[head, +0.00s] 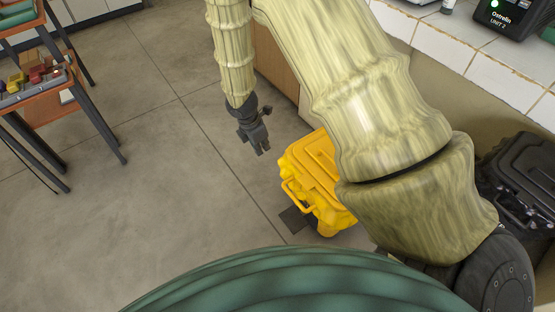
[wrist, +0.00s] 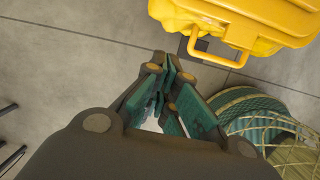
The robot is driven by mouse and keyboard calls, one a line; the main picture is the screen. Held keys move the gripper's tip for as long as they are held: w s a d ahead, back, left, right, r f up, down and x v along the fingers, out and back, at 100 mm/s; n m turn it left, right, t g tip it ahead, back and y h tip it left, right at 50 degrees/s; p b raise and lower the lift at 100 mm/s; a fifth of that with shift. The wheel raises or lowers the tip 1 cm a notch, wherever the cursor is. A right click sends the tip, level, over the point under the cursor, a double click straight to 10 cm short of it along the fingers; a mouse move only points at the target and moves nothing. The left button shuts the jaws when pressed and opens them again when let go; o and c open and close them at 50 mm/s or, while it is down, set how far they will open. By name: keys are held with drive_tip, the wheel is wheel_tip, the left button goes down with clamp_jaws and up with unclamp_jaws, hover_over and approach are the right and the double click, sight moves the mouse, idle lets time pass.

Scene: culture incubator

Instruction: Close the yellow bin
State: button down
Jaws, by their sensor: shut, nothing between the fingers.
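The yellow bin (head: 312,170) stands on the floor in the middle of the head view. Its ribbed lid lies down over the top, with a yellow liner bulging out under the rim. A loop handle sticks out at the front. My arm hides the bin's right part. In the wrist view the bin (wrist: 245,20) shows at the top, with its handle and lid edge. My gripper (head: 262,149) is shut and empty, pointing down, to the left of the bin and apart from it. The fingers (wrist: 168,65) also show in the wrist view.
A black bin (head: 520,175) stands at the right, partly behind my arm. A tiled counter (head: 455,50) with a black device (head: 508,18) runs along the upper right. An orange-shelved rack (head: 45,105) stands at the far left. The floor between rack and yellow bin is clear.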

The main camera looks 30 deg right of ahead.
drive_tip(key=w+d+f+b, duration=0.1)
drive_tip(key=d+f+b, duration=0.2)
drive_tip(key=d+f, duration=0.4)
drive_tip(key=shift+w+f+n, duration=0.15)
drive_tip(key=shift+f+n, duration=0.15)
drive_tip(key=shift+f, duration=0.8)
